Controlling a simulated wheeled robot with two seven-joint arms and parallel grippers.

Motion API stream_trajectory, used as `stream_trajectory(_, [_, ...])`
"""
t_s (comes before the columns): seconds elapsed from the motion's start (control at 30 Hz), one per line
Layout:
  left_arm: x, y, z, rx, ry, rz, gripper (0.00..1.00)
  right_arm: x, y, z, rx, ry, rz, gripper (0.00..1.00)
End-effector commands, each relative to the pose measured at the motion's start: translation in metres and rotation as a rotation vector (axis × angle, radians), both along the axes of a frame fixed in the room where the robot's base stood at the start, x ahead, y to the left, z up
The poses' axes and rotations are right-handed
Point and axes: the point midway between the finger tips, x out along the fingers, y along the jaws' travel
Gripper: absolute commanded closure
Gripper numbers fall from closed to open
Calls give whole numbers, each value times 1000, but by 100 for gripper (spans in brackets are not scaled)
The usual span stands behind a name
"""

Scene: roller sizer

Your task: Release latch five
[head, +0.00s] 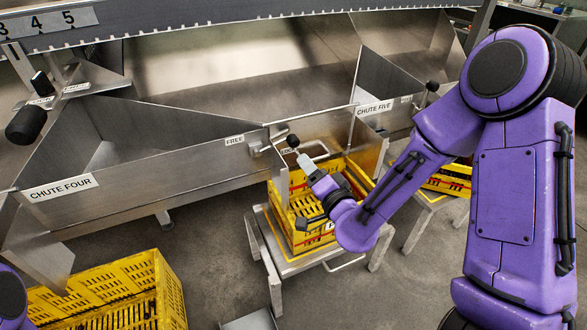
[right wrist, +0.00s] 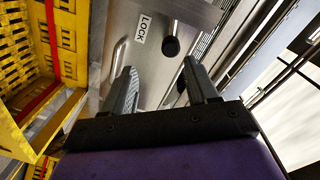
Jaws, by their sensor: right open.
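The latch between chute four and chute five has a black ball knob (head: 293,141), by the LOCK plate (head: 287,151) and right of the FREE plate (head: 234,140). The CHUTE FIVE label (head: 375,107) is to its right. My right gripper (head: 303,160) is open just below the knob, with nothing in it. In the right wrist view, the knob (right wrist: 171,46) shows beyond and between the fingertips of my right gripper (right wrist: 160,68), beside the LOCK plate (right wrist: 143,29). Whether a finger touches the knob I cannot tell. My left gripper is out of view.
A yellow crate (head: 335,172) stands on a metal stand (head: 290,267) under chute five, close to my right forearm. Another yellow crate (head: 110,290) is at lower left. Other black knobs show at far left (head: 25,125) and right (head: 432,86). A bar handle (head: 315,147) is beside the latch.

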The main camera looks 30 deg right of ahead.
Motion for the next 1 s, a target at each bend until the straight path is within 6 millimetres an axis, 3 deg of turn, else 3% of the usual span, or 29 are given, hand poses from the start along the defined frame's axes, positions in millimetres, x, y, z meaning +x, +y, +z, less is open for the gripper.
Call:
stream_trajectory(0.03, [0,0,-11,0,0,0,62,3,0,1,17,-36,3,42])
stream_trajectory(0.17, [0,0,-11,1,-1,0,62,13,-2,13,31,-69,5,42])
stream_trajectory(0.6, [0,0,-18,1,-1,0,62,99,-7,12,27,-64,3,42])
stream_trajectory(0.97, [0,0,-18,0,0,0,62,109,-8,13,28,-62,3,42])
stream_trajectory(1.0, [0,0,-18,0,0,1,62,109,-7,13,28,-62,3,51])
